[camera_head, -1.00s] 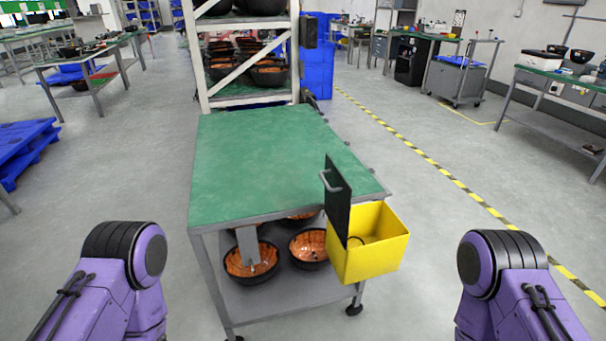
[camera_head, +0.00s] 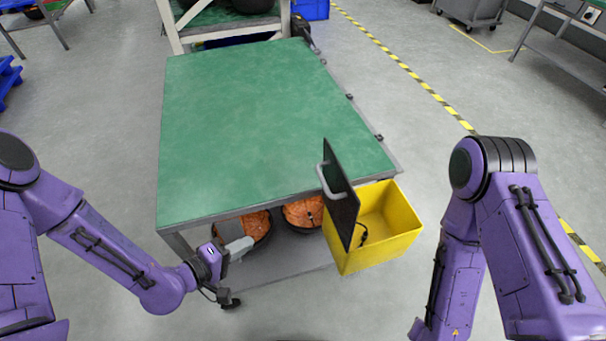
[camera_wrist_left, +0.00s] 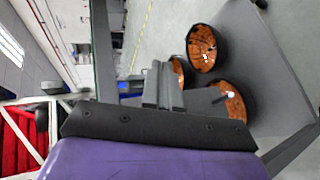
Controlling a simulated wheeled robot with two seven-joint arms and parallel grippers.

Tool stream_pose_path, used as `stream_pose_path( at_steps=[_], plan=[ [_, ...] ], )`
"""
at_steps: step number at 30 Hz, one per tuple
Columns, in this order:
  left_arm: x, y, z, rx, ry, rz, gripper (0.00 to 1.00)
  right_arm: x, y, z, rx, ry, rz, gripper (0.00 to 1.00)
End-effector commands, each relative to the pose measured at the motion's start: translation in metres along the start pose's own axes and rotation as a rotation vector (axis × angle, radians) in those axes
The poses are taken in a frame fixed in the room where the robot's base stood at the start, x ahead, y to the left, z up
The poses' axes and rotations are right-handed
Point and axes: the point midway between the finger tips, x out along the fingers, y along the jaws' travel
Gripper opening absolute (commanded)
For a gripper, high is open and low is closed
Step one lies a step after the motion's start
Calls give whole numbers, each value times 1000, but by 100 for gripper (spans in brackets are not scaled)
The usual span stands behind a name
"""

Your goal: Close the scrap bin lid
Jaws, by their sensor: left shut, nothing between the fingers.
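The yellow scrap bin (camera_head: 385,242) hangs at the near right corner of the green-topped cart. Its dark lid (camera_head: 342,195) stands upright and open along the bin's left side, with a grey handle (camera_head: 322,180) on its left face. A small dark item lies inside the bin. My left gripper (camera_head: 240,248) is below the cart top's front edge, left of the bin and apart from it. In the left wrist view its fingers (camera_wrist_left: 163,85) are together and empty. My right arm shows at the right, but its gripper is out of the picture.
The green cart top (camera_head: 260,130) is bare. Orange-lined black bowls (camera_head: 302,213) sit on the cart's lower shelf (camera_head: 290,262), close to my left gripper. A white rack stands behind the cart. Open floor lies right of the bin.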

Motion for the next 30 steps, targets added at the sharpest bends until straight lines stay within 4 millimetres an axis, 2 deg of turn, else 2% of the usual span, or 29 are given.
stream_pose_path(
  at_steps=[1, 3, 6, 7, 9, 12, 15, 19, 30],
  plan=[
    [-3, 43, -4, -20, -55, 143, 0, -8, 1, -3, 0, 0, 0, 43],
    [-13, 90, 0, -31, -171, 320, 0, -12, 1, -5, 0, 0, 0, 43],
    [-34, 133, 7, -10, -326, 488, 0, -16, 1, -7, 0, 1, 0, 43],
    [-40, 141, 9, 0, -366, 522, 0, -17, 1, -7, 0, 1, 0, 43],
    [-52, 153, 14, 21, -440, 573, 0, -18, 2, -8, 0, 1, 0, 43],
    [-60, 160, 19, 44, -501, 603, 0, -19, 2, -8, 0, 1, 0, 43],
    [-58, 164, 23, 51, -520, 610, 0, -19, 2, -8, 0, 1, 0, 43],
    [-44, 174, 34, 47, -522, 607, 0, -20, 2, -8, 0, 1, 0, 43],
    [11, 219, 74, 47, -523, 605, 0, -34, 3, -14, 0, 1, 0, 43]
  ],
)
